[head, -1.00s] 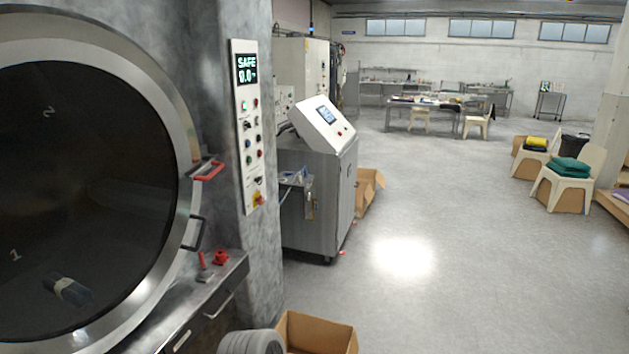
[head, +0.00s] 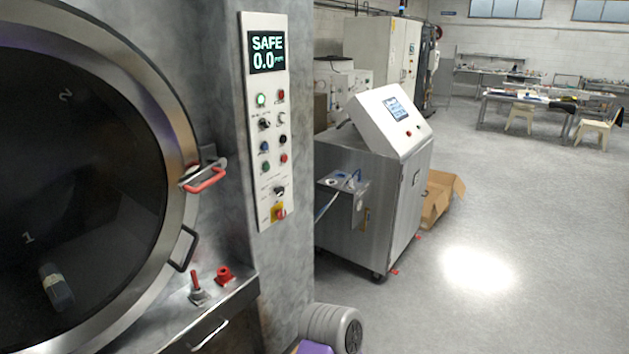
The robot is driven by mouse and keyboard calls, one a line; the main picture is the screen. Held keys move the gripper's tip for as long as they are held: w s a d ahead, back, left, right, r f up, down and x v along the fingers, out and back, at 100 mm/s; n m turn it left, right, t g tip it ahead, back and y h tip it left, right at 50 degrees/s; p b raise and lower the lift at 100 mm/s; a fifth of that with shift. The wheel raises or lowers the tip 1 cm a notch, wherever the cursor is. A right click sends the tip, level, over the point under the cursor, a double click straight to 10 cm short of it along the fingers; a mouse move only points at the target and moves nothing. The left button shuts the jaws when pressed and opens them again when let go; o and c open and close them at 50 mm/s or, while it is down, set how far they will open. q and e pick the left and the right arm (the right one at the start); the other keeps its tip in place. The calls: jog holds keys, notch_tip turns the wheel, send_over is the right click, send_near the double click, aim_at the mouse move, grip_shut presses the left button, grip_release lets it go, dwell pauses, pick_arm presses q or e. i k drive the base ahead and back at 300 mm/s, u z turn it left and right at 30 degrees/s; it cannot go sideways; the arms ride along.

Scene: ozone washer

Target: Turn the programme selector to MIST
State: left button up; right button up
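The control panel (head: 267,158) is a tall white plate on the grey column beside the round washer door. Its display (head: 267,52) reads SAFE and 0.0. Below the display are a lit green button, several other buttons and two dark rotary knobs. One knob (head: 264,124) is in the upper left group. The other knob (head: 279,191) is low on the panel, above a red switch on a yellow plate (head: 278,213). The labels are too small to read, so I cannot tell which knob is the programme selector or where it points. Neither gripper shows.
The washer door (head: 190,130) has a red handle (head: 205,180) and a dark handle (head: 184,250) jutting out. Red fittings (head: 224,275) stand on the ledge below. A steel cabinet with a screen (head: 395,112) stands right of the column. Open floor (head: 520,230) lies farther right.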

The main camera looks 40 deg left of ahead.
aim_at(280, 191)
jog(key=i, duration=3.85)
jog(key=u, duration=4.85)
jog(key=i, duration=0.1)
jog(key=u, duration=0.15)
